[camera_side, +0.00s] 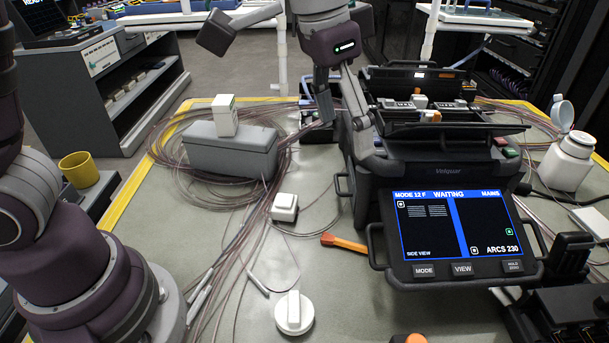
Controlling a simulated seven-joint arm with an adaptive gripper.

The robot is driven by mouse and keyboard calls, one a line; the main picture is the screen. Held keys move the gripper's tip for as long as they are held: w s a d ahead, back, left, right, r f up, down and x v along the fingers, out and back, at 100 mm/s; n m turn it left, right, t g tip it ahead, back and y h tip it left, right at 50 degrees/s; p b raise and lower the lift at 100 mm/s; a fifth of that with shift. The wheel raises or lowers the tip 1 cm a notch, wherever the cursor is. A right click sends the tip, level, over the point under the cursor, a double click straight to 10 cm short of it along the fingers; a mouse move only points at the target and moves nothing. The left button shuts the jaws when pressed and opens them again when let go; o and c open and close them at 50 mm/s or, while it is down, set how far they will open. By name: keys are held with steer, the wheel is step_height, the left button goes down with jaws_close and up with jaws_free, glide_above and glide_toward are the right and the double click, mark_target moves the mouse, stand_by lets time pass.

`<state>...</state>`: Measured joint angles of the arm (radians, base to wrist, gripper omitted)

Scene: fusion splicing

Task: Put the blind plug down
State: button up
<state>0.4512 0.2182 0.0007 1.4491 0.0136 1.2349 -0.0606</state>
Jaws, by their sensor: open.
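My gripper (344,120) is in the upper middle, pointing down in front of the left end of the splicer. Its two fingers are apart and nothing shows between them. The fusion splicer (440,172) is a dark machine with its lid open and a lit screen (452,226) reading "WAITING". I cannot tell for sure which thing is the blind plug. A white round piece with a raised grip (293,312) lies on the mat at the front, well below my gripper in the picture. A small white block (285,206) lies left of the splicer.
A grey box (230,152) with a white carton (224,116) on it stands among coiled fibres at the left. An orange-handled tool (345,242) lies on the mat (350,285). A white bottle (567,160) stands right of the splicer; a yellow mug (79,169) is far left.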

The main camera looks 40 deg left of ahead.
steer(key=s+a+f+n+t, duration=0.1)
steer(key=s+a+n, duration=0.1)
steer(key=s+a, duration=0.3)
steer(key=s+a+f+n+t+y, duration=0.1)
steer(key=s+a+n+t, duration=0.1)
steer(key=s+a, duration=0.3)
steer(key=a, duration=0.3)
steer(key=shift+s+f+n, duration=0.15)
steer(key=shift+f+n, duration=0.15)
